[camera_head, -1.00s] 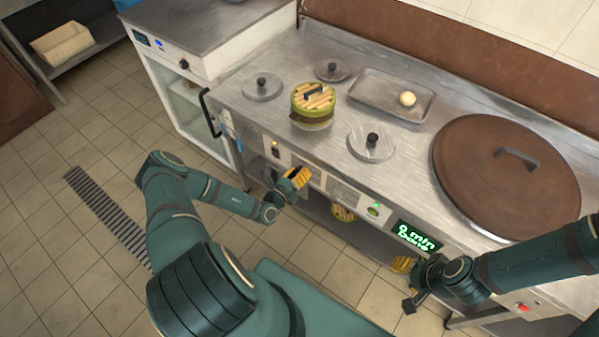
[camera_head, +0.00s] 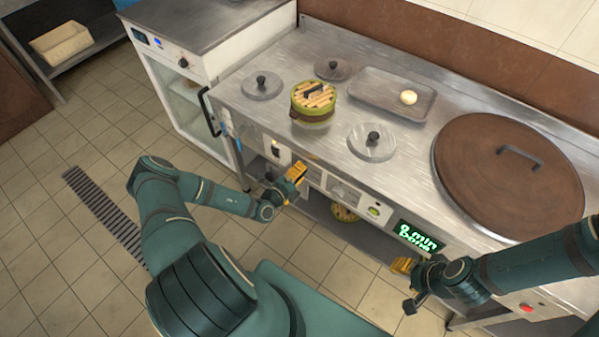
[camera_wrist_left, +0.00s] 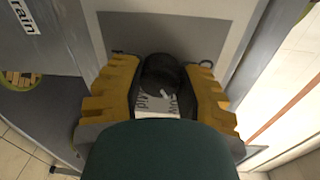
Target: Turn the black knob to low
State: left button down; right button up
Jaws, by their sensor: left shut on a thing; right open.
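The black knob (camera_wrist_left: 163,73) is a round dark cylinder on the grey front panel. In the left wrist view it sits between the two yellow fingers of my left gripper (camera_wrist_left: 165,95), which is shut on it. A label below the knob is partly covered, so the knob's setting is hard to read. In the head view my left gripper (camera_head: 296,172) is at the counter's front panel and hides the knob. My right gripper (camera_head: 405,284) is open and empty, low in front of the counter below the green display.
The counter holds a green-rimmed bamboo steamer (camera_head: 313,101), a metal tray (camera_head: 385,94) with a pale round bun (camera_head: 408,97), several small lids and a large brown lid (camera_head: 507,178). A green lit display (camera_head: 417,237) is on the front panel. A white cabinet (camera_head: 185,105) stands at left.

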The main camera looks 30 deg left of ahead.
pick_arm(q)
jog(key=shift+d+n, duration=0.1)
jog(key=shift+n, duration=0.2)
jog(key=c, duration=0.5)
grip_release()
jog(key=s, duration=0.4)
jog(key=s+a, duration=0.1)
jog(key=s, duration=0.6)
jog(key=shift+s+a+r, duration=0.2)
jog(key=shift+s+r, duration=0.15)
jog(key=shift+s, duration=0.05)
jog(key=shift+d, duration=0.1)
